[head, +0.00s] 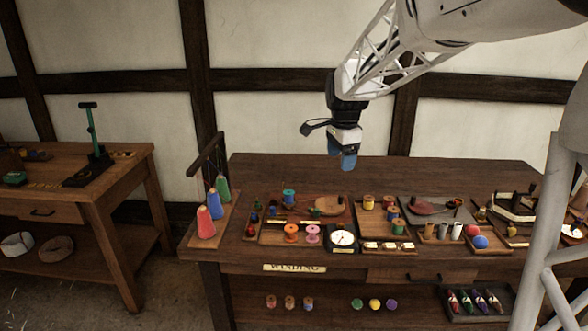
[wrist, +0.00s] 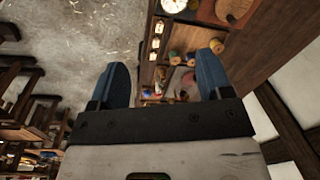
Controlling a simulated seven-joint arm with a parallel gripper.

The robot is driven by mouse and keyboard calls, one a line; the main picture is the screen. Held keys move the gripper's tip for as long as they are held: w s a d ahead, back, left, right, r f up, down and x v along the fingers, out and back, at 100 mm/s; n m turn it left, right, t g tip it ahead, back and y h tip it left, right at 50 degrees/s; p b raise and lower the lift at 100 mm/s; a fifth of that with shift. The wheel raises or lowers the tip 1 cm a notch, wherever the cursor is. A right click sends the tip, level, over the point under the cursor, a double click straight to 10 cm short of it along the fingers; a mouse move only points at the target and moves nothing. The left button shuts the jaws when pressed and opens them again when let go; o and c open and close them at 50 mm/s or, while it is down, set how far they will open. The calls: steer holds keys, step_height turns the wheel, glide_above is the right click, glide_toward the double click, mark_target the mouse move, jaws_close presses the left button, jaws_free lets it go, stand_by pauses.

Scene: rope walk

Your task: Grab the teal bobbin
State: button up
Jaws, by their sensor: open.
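In the head view, a teal-blue bobbin (head: 289,196) stands upright in the left wooden tray on the bench. I cannot tell for sure which one is the teal bobbin. My gripper (head: 347,162) hangs above the back of the bench, between these two trays and well clear of both. In the wrist view its two blue fingers (wrist: 161,72) are spread with nothing held between them.
Orange (head: 291,233) and pink (head: 312,234) bobbins and a white dial (head: 343,239) sit near the front. Tall red (head: 206,224), blue and green thread cones stand at left. Red and blue balls (head: 480,241) lie at right. The back strip of the bench (head: 270,172) is clear.

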steer(key=w+a+f+m, duration=0.3)
steer(key=w+a+f, duration=0.1)
steer(key=w, duration=0.4)
steer(key=w+a+f+m, duration=0.2)
steer(key=w+a+f, duration=0.1)
steer(key=w, duration=0.5)
steer(key=m+g, duration=0.1)
steer(key=m, duration=0.5)
glide_above(289, 192)
step_height(289, 192, down, 13)
steer(key=shift+r, duration=0.15)
steer(key=shift+w, duration=0.1)
steer(key=shift+f, duration=5.45)
steer(key=c, duration=0.7)
steer(key=shift+o, duration=0.2)
